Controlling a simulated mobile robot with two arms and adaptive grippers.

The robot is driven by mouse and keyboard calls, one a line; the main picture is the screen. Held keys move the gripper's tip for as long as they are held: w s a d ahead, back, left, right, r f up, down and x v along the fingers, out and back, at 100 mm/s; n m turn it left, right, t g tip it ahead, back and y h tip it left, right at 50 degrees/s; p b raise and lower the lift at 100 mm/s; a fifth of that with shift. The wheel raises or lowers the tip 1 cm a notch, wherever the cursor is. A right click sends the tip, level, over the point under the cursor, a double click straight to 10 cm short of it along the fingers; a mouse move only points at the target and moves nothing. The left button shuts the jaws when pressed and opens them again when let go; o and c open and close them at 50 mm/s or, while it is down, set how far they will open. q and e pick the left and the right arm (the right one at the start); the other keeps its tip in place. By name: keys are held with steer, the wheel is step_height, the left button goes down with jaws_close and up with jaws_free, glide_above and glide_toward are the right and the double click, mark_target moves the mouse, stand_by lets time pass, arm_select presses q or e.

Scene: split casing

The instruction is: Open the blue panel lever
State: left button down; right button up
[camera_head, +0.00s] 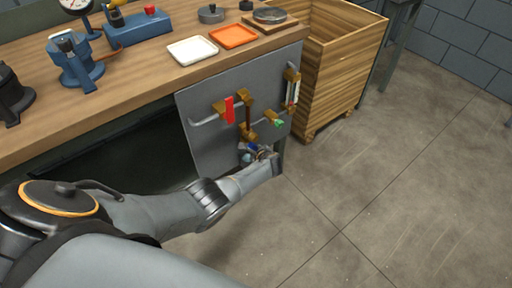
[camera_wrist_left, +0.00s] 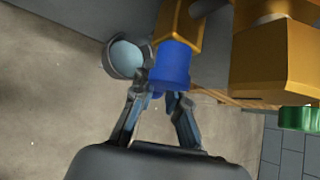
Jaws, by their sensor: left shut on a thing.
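The blue lever (camera_wrist_left: 172,66) shows in the left wrist view, next to a brass valve body (camera_wrist_left: 180,25). In the head view only a small bit of blue (camera_head: 251,147) shows at the panel's lower part, mostly hidden by my gripper. The grey panel (camera_head: 207,148) hangs below the workbench's edge. My left gripper (camera_head: 262,155) is at the panel's lower right. In the left wrist view my left gripper (camera_wrist_left: 160,95) has its two fingers on either side of the blue lever's end, shut on it. My right gripper is not in view.
A red lever (camera_head: 229,110) and a green handle (camera_head: 279,123) sit on brass fittings above the blue one. A wooden crate (camera_head: 345,75) stands right of the panel. White and orange trays lie on the workbench (camera_head: 130,80). The floor at right is clear.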

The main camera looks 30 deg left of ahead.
arm_select(q)
steer(key=shift+s+d+f+m+g, duration=0.15)
steer(key=shift+d+f+m+g, duration=0.15)
steer(key=shift+d, duration=0.1)
steer(key=shift+s+a+f+m+g+y+b, duration=0.15)
steer(key=shift+s+m+g+y+b, duration=0.15)
steer(key=shift+s+m+g+b, duration=0.4)
steer(key=shift+s+a+f+m+g+y+b, duration=0.1)
steer(key=shift+s+a+g+y+b, duration=0.25)
steer(key=shift+g, duration=0.55)
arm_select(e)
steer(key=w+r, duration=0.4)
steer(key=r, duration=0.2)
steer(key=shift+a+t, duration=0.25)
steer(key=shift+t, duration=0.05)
arm_select(q)
steer(key=shift+w+d, duration=0.15)
steer(key=c, duration=1.3)
jaws_free()
steer(key=shift+w+r, duration=0.1)
steer(key=shift+w, duration=0.05)
steer(key=shift+r, duration=0.1)
